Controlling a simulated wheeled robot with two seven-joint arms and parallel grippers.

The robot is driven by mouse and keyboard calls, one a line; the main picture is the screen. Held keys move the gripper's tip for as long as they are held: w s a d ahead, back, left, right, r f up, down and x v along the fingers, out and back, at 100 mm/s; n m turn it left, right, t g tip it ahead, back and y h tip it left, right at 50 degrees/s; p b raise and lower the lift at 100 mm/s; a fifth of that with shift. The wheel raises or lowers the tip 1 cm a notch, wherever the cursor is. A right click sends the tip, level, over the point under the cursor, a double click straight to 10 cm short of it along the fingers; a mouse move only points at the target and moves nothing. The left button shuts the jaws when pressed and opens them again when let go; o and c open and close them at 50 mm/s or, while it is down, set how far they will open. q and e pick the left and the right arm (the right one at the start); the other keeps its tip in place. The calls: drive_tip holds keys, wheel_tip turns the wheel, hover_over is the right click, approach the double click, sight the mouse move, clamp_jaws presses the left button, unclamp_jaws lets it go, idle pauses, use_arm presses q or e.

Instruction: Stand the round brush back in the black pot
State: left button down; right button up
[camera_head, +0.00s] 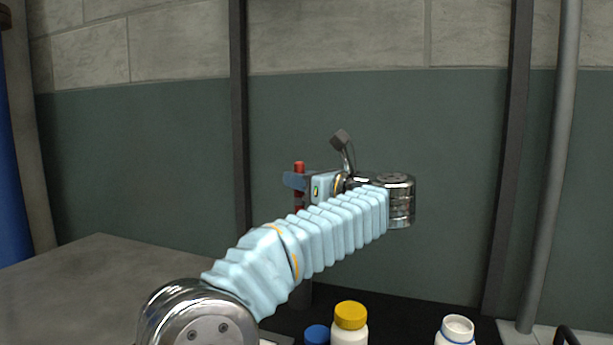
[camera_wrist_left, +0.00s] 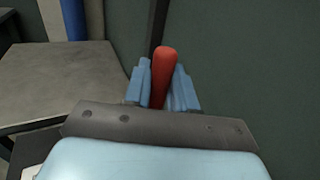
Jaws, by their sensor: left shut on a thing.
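My left gripper (camera_head: 296,182) is shut on an upright red handle (camera_head: 299,167), taken to be the round brush. The handle also shows in the left wrist view (camera_wrist_left: 164,72), between the pale blue fingers of my left gripper (camera_wrist_left: 160,85). The brush's head is not visible there. In the head view the brush is held up in front of the green wall, and my arm hides what is below it. I cannot make out the black pot; a dark form (camera_head: 303,293) shows low beneath the arm, too unclear to name. My right gripper is not in view.
A white bottle with a yellow cap (camera_head: 350,315), a blue cap (camera_head: 317,334) and an open white bottle (camera_head: 457,330) stand at the bottom edge. A bare grey tabletop (camera_head: 90,285) lies at left. A grey pipe (camera_head: 553,180) runs up the wall at right.

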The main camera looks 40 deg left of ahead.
use_arm(q)
drive_tip(key=shift+f, duration=0.85)
wheel_tip(320, 180, down, 2)
drive_tip(key=shift+f+b, duration=0.25)
drive_tip(key=shift+b, duration=0.3)
wheel_tip(320, 180, down, 3)
drive_tip(key=b, duration=0.3)
drive_tip(key=shift+f+b, duration=1)
drive_tip(key=shift+b, duration=0.4)
drive_tip(key=c, duration=0.8)
unclamp_jaws()
drive_tip(key=shift+c, duration=0.2)
drive_tip(key=shift+d, duration=0.1)
